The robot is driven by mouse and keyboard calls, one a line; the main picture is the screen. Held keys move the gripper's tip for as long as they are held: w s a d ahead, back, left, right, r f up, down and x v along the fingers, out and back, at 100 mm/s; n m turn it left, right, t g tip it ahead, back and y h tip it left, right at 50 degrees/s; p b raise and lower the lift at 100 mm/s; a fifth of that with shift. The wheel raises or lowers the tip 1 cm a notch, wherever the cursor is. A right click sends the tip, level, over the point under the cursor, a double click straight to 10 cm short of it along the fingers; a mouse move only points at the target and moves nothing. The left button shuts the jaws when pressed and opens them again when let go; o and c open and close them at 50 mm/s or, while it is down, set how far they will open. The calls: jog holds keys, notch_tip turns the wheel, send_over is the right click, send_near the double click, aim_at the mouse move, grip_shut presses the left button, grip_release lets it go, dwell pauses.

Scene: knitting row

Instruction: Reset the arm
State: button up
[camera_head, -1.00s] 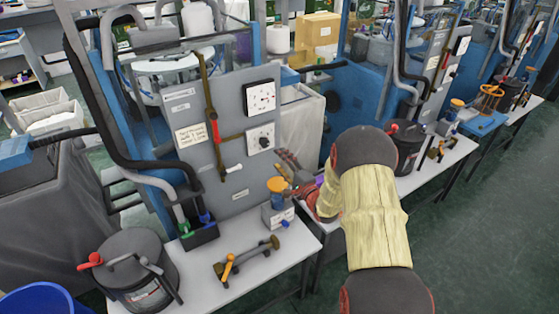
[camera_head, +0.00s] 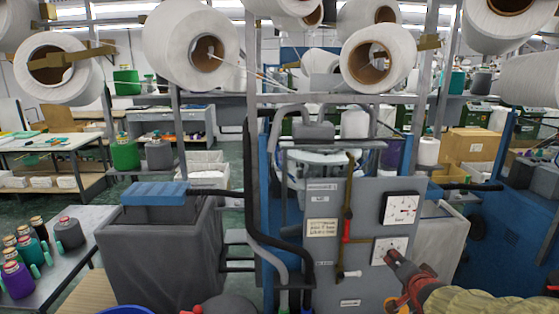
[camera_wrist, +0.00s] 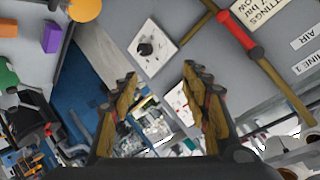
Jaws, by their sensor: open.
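My gripper (camera_head: 412,277) shows at the lower right in the head view, in front of the grey machine panel (camera_head: 322,275). In the wrist view its two worn yellow fingers (camera_wrist: 157,100) stand apart with nothing between them. The panel with its dial plates fills the upper part of the wrist view. A red handle on a brass-coloured rod (camera_wrist: 240,32) is at the upper right there. My forearm, in a yellow sleeve, enters at the bottom right of the head view.
Large white yarn cones (camera_head: 192,45) hang along the top. The floor shows green between the tables.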

jog(key=s+a+n+g+y, duration=0.1)
jog(key=s+a+n+g, duration=0.2)
jog(key=s, duration=1.3)
jog(key=s+a+n+g+y, duration=0.1)
jog(key=s+a+n+g, duration=0.2)
jog(key=s+a+n, duration=0.4)
jog(key=s+a+b, duration=0.1)
jog(key=s+a, duration=0.4)
jog(key=s, duration=0.5)
jog(key=shift+r+n+g, duration=0.3)
jog(key=shift+r, duration=0.1)
